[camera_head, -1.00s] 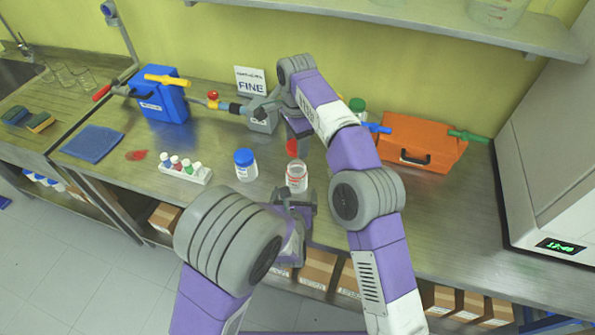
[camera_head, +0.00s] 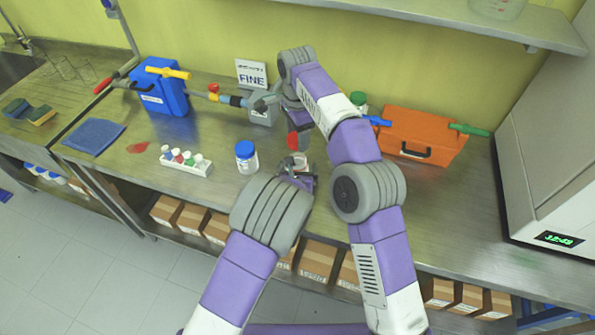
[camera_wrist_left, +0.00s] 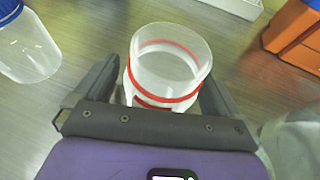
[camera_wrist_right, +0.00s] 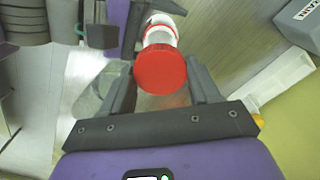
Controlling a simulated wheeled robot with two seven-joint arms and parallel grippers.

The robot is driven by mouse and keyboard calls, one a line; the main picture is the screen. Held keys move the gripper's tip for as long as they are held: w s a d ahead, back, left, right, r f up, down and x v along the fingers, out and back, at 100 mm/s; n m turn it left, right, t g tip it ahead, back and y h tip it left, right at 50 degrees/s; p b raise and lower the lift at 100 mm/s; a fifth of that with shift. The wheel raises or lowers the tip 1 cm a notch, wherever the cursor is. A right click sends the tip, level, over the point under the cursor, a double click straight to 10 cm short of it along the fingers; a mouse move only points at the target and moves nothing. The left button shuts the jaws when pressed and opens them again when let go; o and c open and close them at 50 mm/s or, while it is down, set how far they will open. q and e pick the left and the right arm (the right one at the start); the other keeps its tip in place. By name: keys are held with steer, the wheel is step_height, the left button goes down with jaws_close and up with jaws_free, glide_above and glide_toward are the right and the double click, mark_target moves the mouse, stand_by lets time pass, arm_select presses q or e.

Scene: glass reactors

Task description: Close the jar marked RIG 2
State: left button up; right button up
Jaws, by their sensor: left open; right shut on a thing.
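An open clear jar with red bands (camera_head: 300,161) stands on the bench; it also shows in the left wrist view (camera_wrist_left: 165,65). I cannot read a RIG 2 mark on it. My left gripper (camera_head: 297,172) is open, its fingers on either side of this jar. My right gripper (camera_head: 295,133) is shut on a red lid (camera_head: 293,142), held above and just behind the jar's mouth. In the right wrist view the lid (camera_wrist_right: 160,70) sits between the fingers, with the jar (camera_wrist_right: 160,28) beyond it.
A blue-lidded jar (camera_head: 247,158) stands left of the open jar, with a rack of small vials (camera_head: 186,161) further left.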

arm_select(q)
steer(key=shift+w+f, duration=0.2)
steer(key=shift+w, duration=0.2)
steer(key=c, duration=1.5)
arm_select(e)
glide_above(297, 156)
steer(key=s, duration=0.2)
steer(key=shift+s+f, duration=0.2)
steer(key=shift+f, duration=2.3)
steer(key=shift+f, duration=0.9)
arm_select(q)
steer(key=shift+d+r, duration=0.1)
arm_select(e)
steer(key=shift+f, duration=1)
steer(key=shift+r, duration=0.1)
